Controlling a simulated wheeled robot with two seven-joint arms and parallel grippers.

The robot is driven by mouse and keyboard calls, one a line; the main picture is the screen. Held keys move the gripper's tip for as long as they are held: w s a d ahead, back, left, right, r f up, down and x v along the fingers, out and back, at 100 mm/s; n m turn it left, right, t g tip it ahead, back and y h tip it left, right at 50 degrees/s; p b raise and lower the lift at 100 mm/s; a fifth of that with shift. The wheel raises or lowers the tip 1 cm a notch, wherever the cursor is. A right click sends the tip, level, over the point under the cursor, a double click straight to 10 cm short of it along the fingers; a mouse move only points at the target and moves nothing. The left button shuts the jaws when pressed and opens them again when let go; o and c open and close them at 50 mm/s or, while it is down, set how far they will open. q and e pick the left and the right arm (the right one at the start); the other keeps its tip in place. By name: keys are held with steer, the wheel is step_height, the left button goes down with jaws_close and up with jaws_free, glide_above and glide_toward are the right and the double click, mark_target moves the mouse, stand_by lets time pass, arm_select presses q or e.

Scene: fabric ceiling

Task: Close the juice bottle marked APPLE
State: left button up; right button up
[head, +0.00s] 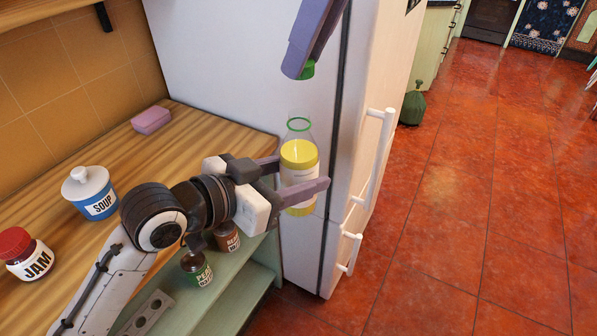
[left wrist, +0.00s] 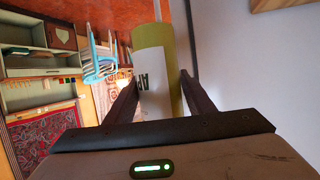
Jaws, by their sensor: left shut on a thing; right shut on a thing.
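The juice bottle (head: 300,155) is clear, with yellow juice, a white label and an open neck with a green ring. It stands upright in the air before the fridge. My left gripper (head: 303,176) is shut on its body. In the left wrist view the bottle (left wrist: 155,58) is between the fingers, and only part of the label's lettering shows. My right gripper (head: 298,70) comes down from the top edge and is shut on a green cap (head: 307,70). The cap is above the bottle's neck, a little to the right and apart from it.
The white fridge (head: 225,60) is right behind the bottle, with its handles (head: 372,170) to the right. The wooden counter (head: 215,130) holds a soup pot (head: 92,195), a jam jar (head: 25,252) and a pink sponge (head: 151,120). Jars (head: 196,268) stand on the shelf below. The red floor is open at right.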

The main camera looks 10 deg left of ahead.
mark_target(313, 64)
steer(key=shift+f, duration=2.05)
steer(key=shift+r, duration=0.1)
steer(key=shift+a+f, duration=0.1)
steer(key=shift+f, duration=0.8)
steer(key=shift+f, duration=0.6)
